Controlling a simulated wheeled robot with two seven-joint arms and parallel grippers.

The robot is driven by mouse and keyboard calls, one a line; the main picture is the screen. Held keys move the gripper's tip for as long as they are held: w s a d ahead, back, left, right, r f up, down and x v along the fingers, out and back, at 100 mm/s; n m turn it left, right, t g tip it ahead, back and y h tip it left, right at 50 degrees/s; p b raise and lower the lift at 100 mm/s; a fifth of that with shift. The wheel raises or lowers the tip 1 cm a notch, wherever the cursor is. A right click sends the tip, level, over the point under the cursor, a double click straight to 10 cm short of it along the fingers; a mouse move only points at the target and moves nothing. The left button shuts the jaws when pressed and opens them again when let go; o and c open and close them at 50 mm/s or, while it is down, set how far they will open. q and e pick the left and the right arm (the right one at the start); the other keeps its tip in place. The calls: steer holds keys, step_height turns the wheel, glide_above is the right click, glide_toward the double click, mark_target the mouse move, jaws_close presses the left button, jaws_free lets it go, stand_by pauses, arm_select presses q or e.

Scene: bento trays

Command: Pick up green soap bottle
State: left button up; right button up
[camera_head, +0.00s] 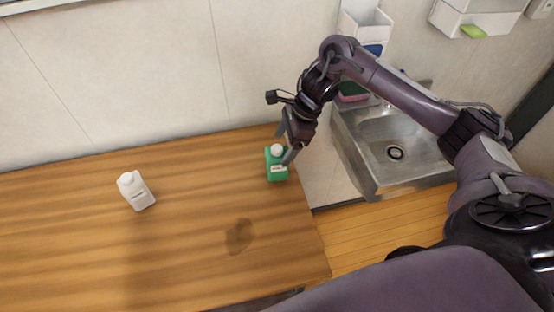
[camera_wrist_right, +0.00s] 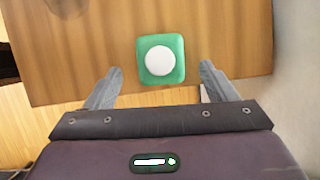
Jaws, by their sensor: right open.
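The green soap bottle (camera_head: 277,168) with a white cap stands upright on the wooden table (camera_head: 200,245), near its right edge. In the right wrist view the bottle (camera_wrist_right: 161,60) is seen from above, between and slightly beyond the two open fingers (camera_wrist_right: 160,88). A gap shows on each side of it, and the fingers do not hold it. My left gripper is not in view.
A dark stain (camera_head: 239,236) marks the tabletop. A metal sink (camera_head: 395,150) lies right of the table, with a wall behind. The table's middle is clear.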

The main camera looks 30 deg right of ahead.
mark_target(274, 159)
steer(key=x, duration=0.3)
steer(key=shift+s+a+r, duration=0.15)
steer(key=shift+s+a, duration=0.05)
steer(key=shift+s, duration=0.05)
steer(key=p+x, duration=0.2)
steer(key=x, duration=0.1)
steer(key=shift+w+f, duration=0.25)
steer(key=shift+w, duration=0.1)
steer(key=shift+f, duration=0.35)
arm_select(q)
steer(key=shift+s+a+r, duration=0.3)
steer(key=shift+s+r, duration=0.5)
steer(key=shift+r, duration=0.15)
arm_select(e)
steer(key=c, duration=1.3)
